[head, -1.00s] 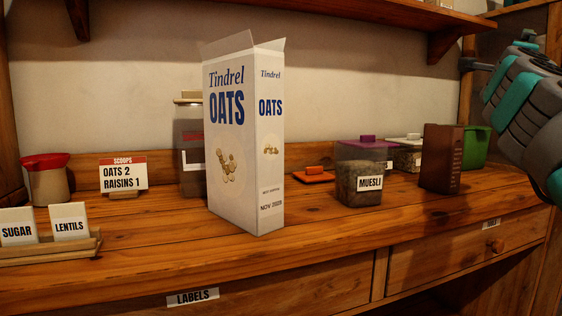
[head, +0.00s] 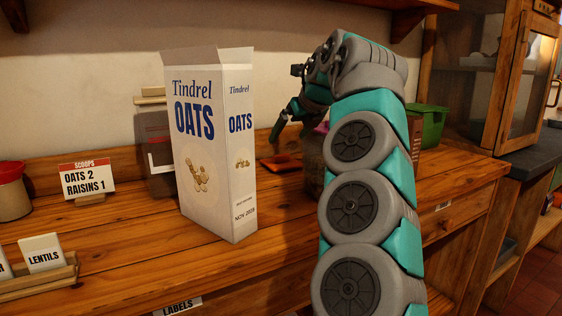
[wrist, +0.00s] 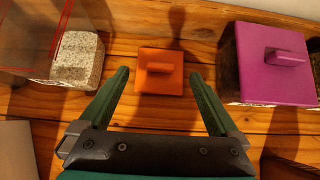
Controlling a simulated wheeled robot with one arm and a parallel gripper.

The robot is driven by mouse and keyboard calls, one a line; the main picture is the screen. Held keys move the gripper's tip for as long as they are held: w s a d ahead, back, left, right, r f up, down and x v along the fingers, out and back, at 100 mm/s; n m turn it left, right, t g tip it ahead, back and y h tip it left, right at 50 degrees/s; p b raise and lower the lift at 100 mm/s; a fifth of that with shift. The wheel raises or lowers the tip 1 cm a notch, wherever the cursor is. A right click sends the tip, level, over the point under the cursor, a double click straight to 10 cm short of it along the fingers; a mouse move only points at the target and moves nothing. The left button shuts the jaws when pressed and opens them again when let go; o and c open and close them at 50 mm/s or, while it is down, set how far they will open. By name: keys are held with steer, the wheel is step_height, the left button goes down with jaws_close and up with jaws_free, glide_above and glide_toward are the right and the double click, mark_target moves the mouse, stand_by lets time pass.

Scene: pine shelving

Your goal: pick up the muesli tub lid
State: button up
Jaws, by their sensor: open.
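The muesli tub (head: 313,165) stands on the counter, mostly hidden by my arm in the head view. Its purple lid (wrist: 275,65) with a raised handle sits on top of it, at the right of the wrist view; a sliver of it (head: 321,127) shows in the head view. A small orange lid (wrist: 160,72) with a knob lies flat on the counter; it also shows in the head view (head: 282,162). My gripper (wrist: 159,78) is open and empty, with its fingers either side of the orange lid in the picture, apparently above it. The purple lid is right of the right finger.
The tall oats box (head: 208,145) stands in front, left of my arm. A green bin (head: 430,125) is at the right. The wall closes off the back.

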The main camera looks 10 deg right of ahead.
mark_target(283, 163)
steer(key=shift+x, duration=1.1)
steer(key=shift+w+f, duration=0.25)
steer(key=shift+f, duration=0.4)
steer(key=shift+w+f, duration=0.25)
steer(key=shift+f, duration=0.45)
steer(key=shift+x, duration=1.3)
steer(key=c, duration=1.4)
steer(key=shift+s+r, duration=0.1)
steer(key=shift+r, duration=0.1)
steer(key=shift+c, duration=0.2)
